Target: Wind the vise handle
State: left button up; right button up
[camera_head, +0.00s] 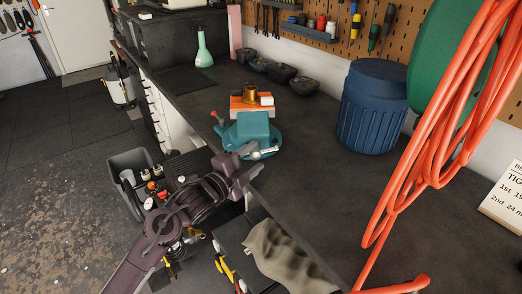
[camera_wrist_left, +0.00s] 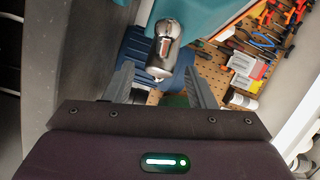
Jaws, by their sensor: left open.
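The teal vise (camera_head: 247,131) sits on the dark bench top near its front edge, with an orange and brass-coloured part at its far end. Its silver handle (camera_head: 264,153) is on the near side, beside my left gripper (camera_head: 252,160). In the left wrist view, the silver screw end and handle (camera_wrist_left: 163,52) lie ahead of the gap between the two fingers of my left gripper (camera_wrist_left: 161,82). The fingers are apart, one on either side, and no grip shows. The teal vise body (camera_wrist_left: 205,14) fills the top of that view. My right gripper is not seen.
A blue ribbed bin (camera_head: 373,110) stands right of the vise, with an orange hose (camera_head: 425,130) hanging beside it. Small dark bowls (camera_head: 280,73) and a green bottle (camera_head: 203,52) stand behind. A cloth (camera_head: 285,255) lies at the front edge. Bench around the vise is clear.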

aim_at(256, 156)
pick_arm(q)
jog(key=shift+p+x, duration=0.3)
jog(key=shift+x, duration=1.55)
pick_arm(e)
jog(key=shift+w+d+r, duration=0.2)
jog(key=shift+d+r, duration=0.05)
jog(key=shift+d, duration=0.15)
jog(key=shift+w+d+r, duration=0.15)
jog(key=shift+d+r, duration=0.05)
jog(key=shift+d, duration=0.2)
